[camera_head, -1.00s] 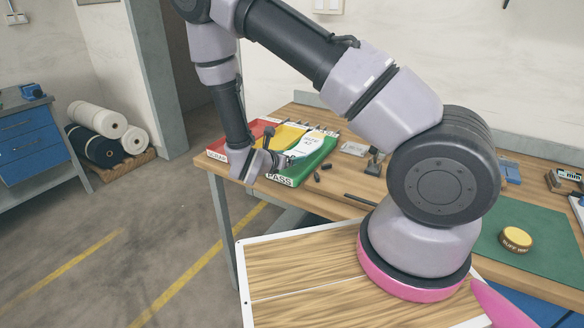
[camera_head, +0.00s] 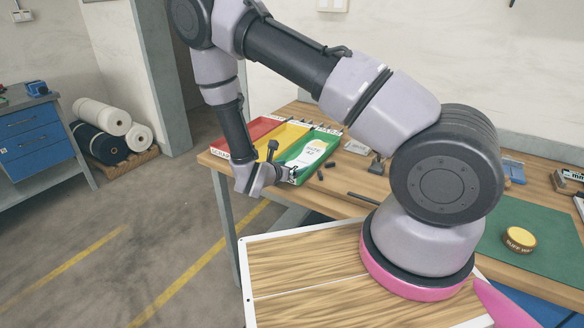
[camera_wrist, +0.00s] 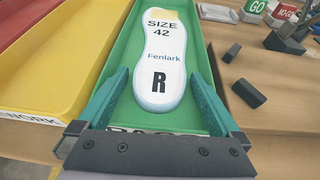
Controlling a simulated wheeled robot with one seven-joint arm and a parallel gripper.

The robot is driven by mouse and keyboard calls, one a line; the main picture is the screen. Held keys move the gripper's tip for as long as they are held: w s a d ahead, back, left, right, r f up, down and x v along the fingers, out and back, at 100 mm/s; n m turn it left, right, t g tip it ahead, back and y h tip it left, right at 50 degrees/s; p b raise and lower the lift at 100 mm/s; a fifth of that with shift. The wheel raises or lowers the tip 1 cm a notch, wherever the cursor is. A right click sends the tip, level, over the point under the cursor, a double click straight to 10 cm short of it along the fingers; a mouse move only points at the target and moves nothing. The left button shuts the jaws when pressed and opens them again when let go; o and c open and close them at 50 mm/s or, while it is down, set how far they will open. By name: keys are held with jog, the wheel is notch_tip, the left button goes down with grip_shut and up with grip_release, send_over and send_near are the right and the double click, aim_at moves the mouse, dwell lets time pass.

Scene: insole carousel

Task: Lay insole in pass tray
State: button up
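The white insole (camera_wrist: 158,60), marked SIZE 42, Fenlark and R, lies in the green pass tray (camera_wrist: 200,75), its rounded end towards me. It also shows in the head view (camera_head: 312,152) inside the green tray (camera_head: 325,157). My gripper (camera_wrist: 160,85) is open, with one green finger on each side of the insole's near end and visible gaps between. In the head view my gripper (camera_head: 288,173) is at the tray's front end and covers most of its front label.
A yellow tray (camera_wrist: 75,60) and a red tray (camera_wrist: 20,30) stand to the left of the green one. Small dark blocks (camera_wrist: 249,93) lie on the table to its right, near GO and NO-GO blocks (camera_wrist: 268,10). The floor in front of the table is clear.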

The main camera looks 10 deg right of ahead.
jog(key=shift+s+a+r, duration=0.1)
jog(key=shift+a+r, duration=0.1)
jog(key=v, duration=1.2)
jog(key=s+d+r+m+g+y, duration=0.1)
jog(key=s+d+r+m+g, duration=0.1)
jog(key=d+r+m+g, duration=0.55)
jog(key=s+d+r+m+g+y, duration=0.1)
jog(key=s+d+r+m, duration=0.3)
jog(key=r+m, duration=0.7)
jog(key=s+d+r+m+t+y, duration=0.1)
jog(key=s+r+m+y, duration=0.3)
jog(key=r, duration=0.6)
jog(key=s+d+r+m+t+y, duration=0.1)
jog(key=s+r+m+t+y, duration=0.3)
jog(key=r+m, duration=0.5)
jog(key=shift+s+r+t+y, duration=0.35)
jog(key=shift+r+y, duration=0.25)
jog(key=shift+r, duration=0.2)
jog(key=shift+d, duration=0.1)
